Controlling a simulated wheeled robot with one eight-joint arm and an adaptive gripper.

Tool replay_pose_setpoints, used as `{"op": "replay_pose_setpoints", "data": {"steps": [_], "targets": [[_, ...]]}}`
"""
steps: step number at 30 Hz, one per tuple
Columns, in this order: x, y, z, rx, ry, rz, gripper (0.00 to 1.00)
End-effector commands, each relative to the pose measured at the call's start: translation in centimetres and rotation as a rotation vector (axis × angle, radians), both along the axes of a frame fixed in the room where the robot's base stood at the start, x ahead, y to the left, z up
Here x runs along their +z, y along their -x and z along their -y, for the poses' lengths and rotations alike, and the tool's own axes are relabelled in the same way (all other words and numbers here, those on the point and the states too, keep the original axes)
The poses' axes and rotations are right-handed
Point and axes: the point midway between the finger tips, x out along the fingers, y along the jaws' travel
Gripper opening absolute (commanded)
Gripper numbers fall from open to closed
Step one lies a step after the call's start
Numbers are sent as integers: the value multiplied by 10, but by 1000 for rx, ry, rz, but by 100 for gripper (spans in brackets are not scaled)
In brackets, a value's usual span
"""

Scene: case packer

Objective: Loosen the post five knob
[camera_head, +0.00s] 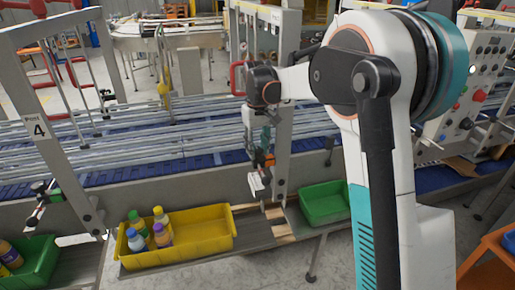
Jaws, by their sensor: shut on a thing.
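The post five knob (269,160) is a small orange piece low on the upright metal post (284,140) right of centre. My gripper (263,153) comes down from above at that post and is shut on the knob. The fingers are small in the picture and partly merge with the bracket parts, so the exact grip is hard to see. A pale bracket piece (258,182) sits just below the knob. The post's number label is not visible; my arm crosses in front of that area.
Post 4 (38,128) stands at left with a green knob (55,195). A yellow bin (215,225) with several bottles and a green bin (325,203) sit in front. The conveyor (170,150) runs behind. A control panel (470,85) stands at right.

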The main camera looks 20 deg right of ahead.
Motion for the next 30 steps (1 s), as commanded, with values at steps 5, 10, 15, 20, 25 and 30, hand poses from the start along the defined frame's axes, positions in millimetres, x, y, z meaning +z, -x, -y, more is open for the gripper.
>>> {"op": "replay_pose_setpoints", "data": {"steps": [5,10,15,20,25,30], "targets": [[1,-1,0,14,0,1,8],[1,-1,0,14,0,1,8],[1,-1,0,14,0,2,36],[0,-1,0,13,0,1,52],[0,0,0,13,0,1,52],[5,0,0,13,0,0,52]]}}
